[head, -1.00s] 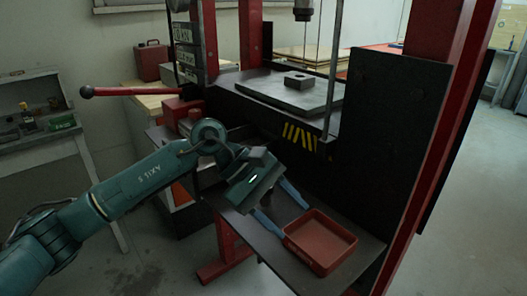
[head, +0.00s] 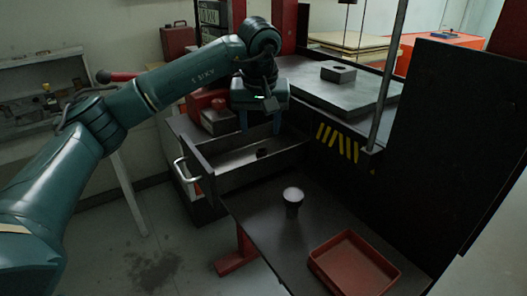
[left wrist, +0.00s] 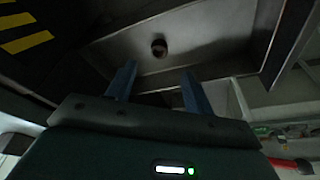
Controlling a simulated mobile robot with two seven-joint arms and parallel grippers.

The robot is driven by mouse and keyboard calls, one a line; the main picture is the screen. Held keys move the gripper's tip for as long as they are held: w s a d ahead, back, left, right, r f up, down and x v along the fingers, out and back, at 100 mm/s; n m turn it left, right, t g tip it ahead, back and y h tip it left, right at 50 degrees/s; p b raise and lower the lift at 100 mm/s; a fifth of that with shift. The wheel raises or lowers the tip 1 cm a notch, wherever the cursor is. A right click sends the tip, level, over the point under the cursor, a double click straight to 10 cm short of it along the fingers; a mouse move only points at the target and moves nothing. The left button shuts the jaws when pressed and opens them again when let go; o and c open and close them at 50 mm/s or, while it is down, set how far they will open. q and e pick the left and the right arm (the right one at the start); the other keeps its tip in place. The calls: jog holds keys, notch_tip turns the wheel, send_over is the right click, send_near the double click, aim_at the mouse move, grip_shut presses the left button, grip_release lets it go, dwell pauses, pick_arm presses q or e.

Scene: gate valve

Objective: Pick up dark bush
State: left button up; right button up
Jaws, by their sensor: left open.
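The dark bush (head: 262,152) is a small dark ring lying on the floor of an open drawer. It also shows in the left wrist view (left wrist: 158,46) as a short, dark, round piece just beyond the fingertips. My left gripper (head: 260,124) hangs above the drawer with its blue fingers pointing down. In the left wrist view its two fingers (left wrist: 157,70) are apart with nothing between them, and the bush lies in line with the gap, not touched. My right gripper is not in view.
The grey drawer (head: 208,178) has raised walls around the bush and a handle in front. A dark cup-like piece with a pale top (head: 293,203) stands on the dark shelf, near an empty red tray (head: 350,262). The press table (head: 335,88) rises behind on the right.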

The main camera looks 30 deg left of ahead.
aim_at(262, 150)
pick_arm(q)
jog(key=p+x, duration=0.1)
jog(key=x, duration=0.6)
jog(key=shift+w+f, duration=0.15)
jog(key=shift+f, duration=0.15)
jog(key=c, duration=1.1)
